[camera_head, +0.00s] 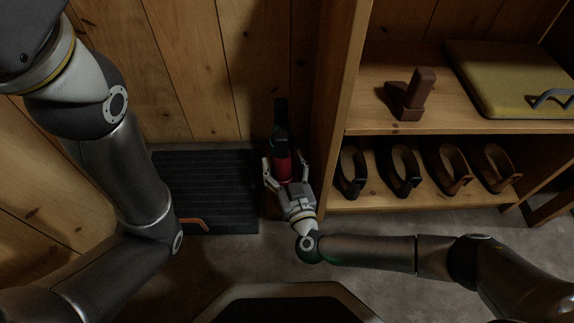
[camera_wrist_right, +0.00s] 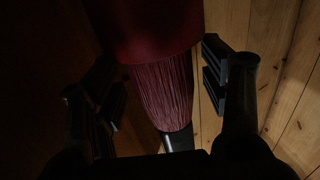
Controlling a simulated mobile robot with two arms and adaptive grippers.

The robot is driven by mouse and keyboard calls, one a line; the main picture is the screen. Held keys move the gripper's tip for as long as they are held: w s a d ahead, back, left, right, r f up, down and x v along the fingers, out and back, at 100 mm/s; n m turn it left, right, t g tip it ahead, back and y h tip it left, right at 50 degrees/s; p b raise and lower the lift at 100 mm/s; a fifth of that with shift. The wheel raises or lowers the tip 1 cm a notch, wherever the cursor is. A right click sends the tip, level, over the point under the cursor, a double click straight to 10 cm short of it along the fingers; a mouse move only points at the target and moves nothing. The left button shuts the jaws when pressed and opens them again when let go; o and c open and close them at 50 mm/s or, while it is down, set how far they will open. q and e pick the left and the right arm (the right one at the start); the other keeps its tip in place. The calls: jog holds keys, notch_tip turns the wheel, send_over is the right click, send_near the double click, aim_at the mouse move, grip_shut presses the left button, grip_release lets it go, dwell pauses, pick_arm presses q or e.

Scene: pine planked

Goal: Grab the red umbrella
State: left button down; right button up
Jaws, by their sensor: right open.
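The red umbrella (camera_head: 283,163) stands upright in the head view, against the wooden wall just left of the shelf unit. Its upper part is black. My right gripper (camera_head: 285,172) is open, with one finger on each side of the umbrella's red part. In the right wrist view the dark red umbrella (camera_wrist_right: 163,85) hangs between the two open fingers of my right gripper (camera_wrist_right: 160,90). I cannot tell whether either finger touches it. The umbrella's lower end is hidden behind my gripper in the head view. My left arm shows at the left, but its gripper is not visible.
A wooden shelf unit (camera_head: 440,128) stands right of the umbrella. Its upper shelf holds a brown object (camera_head: 410,95) and a yellowish case (camera_head: 510,85); several looped shoe-like items (camera_head: 402,170) stand below. A dark ribbed mat (camera_head: 215,185) lies left of the umbrella.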

jog(key=shift+w+a, duration=0.2)
jog(key=shift+w, duration=0.15)
jog(key=shift+r, duration=0.1)
jog(key=shift+c, duration=0.3)
jog(key=c, duration=1.2)
jog(key=shift+c, duration=0.2)
jog(key=shift+r, duration=0.1)
